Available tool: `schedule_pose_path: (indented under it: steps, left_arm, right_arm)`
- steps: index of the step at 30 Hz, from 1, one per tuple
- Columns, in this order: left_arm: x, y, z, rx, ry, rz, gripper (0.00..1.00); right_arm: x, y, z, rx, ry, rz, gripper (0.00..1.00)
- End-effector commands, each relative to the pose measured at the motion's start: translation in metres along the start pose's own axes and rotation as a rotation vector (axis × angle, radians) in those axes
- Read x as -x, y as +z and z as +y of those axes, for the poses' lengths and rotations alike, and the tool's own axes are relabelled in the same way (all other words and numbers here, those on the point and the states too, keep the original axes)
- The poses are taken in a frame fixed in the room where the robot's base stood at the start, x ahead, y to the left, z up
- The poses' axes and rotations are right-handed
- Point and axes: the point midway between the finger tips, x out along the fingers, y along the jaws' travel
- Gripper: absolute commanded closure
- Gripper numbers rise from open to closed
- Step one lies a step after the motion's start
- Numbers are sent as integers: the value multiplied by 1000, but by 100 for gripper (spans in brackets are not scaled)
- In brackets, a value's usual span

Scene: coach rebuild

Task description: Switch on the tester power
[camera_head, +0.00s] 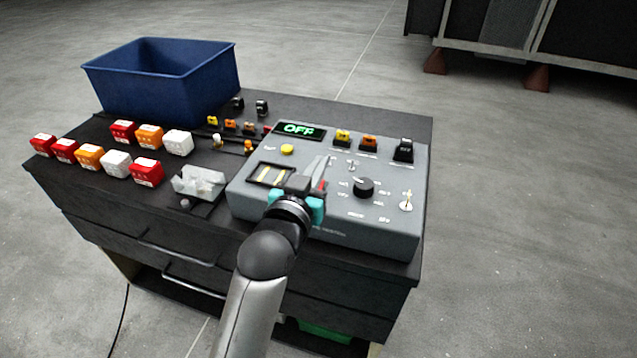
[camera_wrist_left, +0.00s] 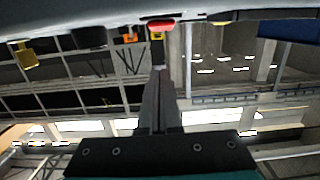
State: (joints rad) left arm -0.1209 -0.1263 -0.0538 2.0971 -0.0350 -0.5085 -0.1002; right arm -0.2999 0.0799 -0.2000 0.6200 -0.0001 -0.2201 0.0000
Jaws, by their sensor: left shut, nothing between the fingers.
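The tester (camera_head: 375,215) is a grey box with a sloped panel on the black cabinet top. Its display (camera_head: 299,129) reads OFF in green. The panel carries a yellow button (camera_head: 287,149), a black knob (camera_head: 363,187), a small metal toggle (camera_head: 406,203) and a slot with yellow strips (camera_head: 270,174). My left gripper (camera_head: 325,165) is shut and empty, its fingers over the middle of the panel. A small red part (camera_head: 320,185) shows beside the fingers. In the left wrist view the shut fingers (camera_wrist_left: 158,85) point toward a red part (camera_wrist_left: 157,23); contact cannot be told.
A blue bin (camera_head: 160,80) stands at the back left. Several red, orange and white blocks (camera_head: 110,150) lie on the left of the top. Connectors (camera_head: 403,150) stand along the tester's back edge.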

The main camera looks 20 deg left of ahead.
Motion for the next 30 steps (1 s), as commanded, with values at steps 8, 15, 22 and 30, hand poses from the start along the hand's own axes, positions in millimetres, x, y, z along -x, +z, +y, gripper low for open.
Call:
schedule_pose_path:
  steps: [8, 15, 22, 30]
  left_arm:
    - [-6, 36, 0, 0, 0, -8, 100]
    - [-6, 37, 0, 0, 0, -7, 100]
    - [-6, 36, 0, 0, 0, -13, 100]
    - [-8, 36, 0, -1, 0, -78, 100]
  right_arm:
    - [-14, 1, 0, -1, 1, 1, 50]
    - [-14, 1, 2, -1, 2, 2, 50]
    - [-11, 0, 4, 0, 6, 3, 50]
    - [18, -4, 5, 0, 6, 4, 50]
